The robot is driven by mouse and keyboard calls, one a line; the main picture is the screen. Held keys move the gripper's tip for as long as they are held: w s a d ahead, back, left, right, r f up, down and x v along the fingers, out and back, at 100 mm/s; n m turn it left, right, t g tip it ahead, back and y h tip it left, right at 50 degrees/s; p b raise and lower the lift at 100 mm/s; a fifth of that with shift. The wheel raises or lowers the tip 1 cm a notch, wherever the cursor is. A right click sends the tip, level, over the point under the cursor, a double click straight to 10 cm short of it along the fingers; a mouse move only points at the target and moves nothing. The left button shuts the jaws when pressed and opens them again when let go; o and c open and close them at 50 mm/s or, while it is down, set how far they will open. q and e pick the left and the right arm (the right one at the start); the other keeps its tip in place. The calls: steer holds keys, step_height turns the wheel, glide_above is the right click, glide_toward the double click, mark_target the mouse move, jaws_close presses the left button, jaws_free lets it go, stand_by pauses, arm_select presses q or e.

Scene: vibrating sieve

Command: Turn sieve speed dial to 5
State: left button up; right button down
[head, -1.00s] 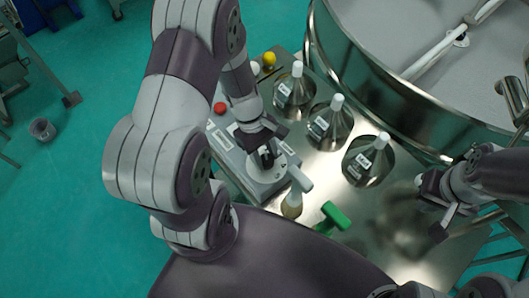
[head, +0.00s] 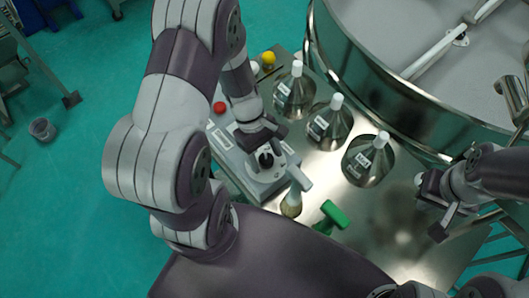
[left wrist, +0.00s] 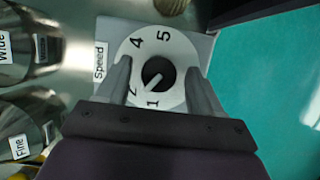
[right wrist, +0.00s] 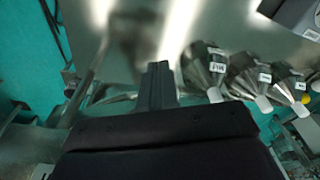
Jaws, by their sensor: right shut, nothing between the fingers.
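The speed dial (left wrist: 158,50) is a white disc with black numbers and a black knob (left wrist: 158,71) at its centre, beside a "Speed" label. The knob's white mark points to the lower left, near 1 and 2. My left gripper (left wrist: 163,85) is open, its fingers over the dial face on both sides of the knob. Contact with the knob cannot be told. In the head view my left gripper (head: 264,148) is over the dial on the grey control box (head: 228,153). My right gripper (head: 437,205) is shut and empty by the sieve; it also shows in the right wrist view (right wrist: 158,72).
A red button (head: 219,107) is on the control box. A green-handled item (head: 335,214) and a white-topped item (head: 292,203) are close to the dial.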

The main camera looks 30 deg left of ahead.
arm_select(q)
steer(key=v, duration=1.2)
steer(key=shift+r+p, duration=0.3)
steer(key=shift+p, duration=0.05)
steer(key=shift+w+a, duration=0.1)
steer(key=d+f+b, duration=0.1)
steer(key=f+b, duration=0.1)
steer(key=f, duration=0.2)
steer(key=s+d+f+n+b, duration=0.1)
steer(key=d+f+b, duration=0.1)
steer(key=f, duration=0.1)
steer(key=s+d+f+n+b, duration=0.1)
steer(key=f, duration=0.3)
steer(key=shift+d+f+t+b, duration=0.25)
steer(key=shift+f+t+b, duration=0.1)
steer(key=shift+t+b, duration=0.05)
steer(key=c, duration=1.1)
